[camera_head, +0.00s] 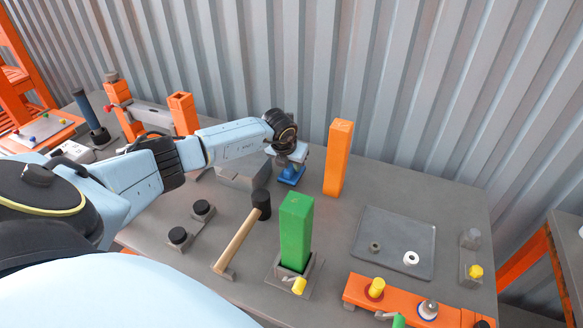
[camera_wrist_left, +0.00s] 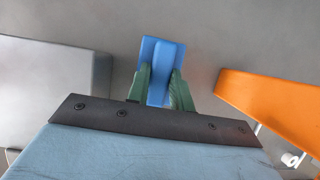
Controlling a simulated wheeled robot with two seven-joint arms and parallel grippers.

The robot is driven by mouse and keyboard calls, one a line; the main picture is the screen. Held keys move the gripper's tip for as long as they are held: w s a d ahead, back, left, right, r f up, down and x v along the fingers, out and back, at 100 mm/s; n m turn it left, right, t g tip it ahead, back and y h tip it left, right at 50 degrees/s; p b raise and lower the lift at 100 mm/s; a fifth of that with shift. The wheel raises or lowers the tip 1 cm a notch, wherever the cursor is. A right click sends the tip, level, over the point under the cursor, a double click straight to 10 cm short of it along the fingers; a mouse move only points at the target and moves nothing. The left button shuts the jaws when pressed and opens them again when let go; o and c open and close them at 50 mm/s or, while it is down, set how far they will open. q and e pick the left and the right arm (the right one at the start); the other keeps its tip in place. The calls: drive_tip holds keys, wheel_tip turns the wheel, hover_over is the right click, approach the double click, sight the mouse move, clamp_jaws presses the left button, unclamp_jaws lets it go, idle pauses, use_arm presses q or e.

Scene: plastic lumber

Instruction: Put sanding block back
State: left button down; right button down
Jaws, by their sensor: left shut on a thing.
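The sanding block (camera_head: 291,174) is blue and sits at or just above the grey tabletop, at the back middle of the table. My left gripper (camera_head: 290,160) reaches over it from above and is shut on it. In the left wrist view the blue block (camera_wrist_left: 162,55) lies between the two green fingertips of the gripper (camera_wrist_left: 160,88). Whether the block touches the table is hard to tell. My right gripper does not show.
A grey box (camera_head: 243,174) stands close to the left of the block, and an upright orange post (camera_head: 338,158) to the right. In front are a hammer (camera_head: 240,238) and a green post (camera_head: 296,230) in a holder. A grey tray (camera_head: 396,240) lies at right.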

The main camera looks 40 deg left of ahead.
use_arm(q)
drive_tip(key=shift+w+f, duration=0.1)
drive_tip(key=shift+f, duration=0.7)
drive_tip(key=shift+f, duration=0.15)
drive_tip(key=c, duration=1.2)
unclamp_jaws()
drive_tip(key=shift+c, duration=0.2)
drive_tip(key=v, duration=1.2)
drive_tip(key=shift+r, duration=0.25)
drive_tip(key=shift+f, duration=0.1)
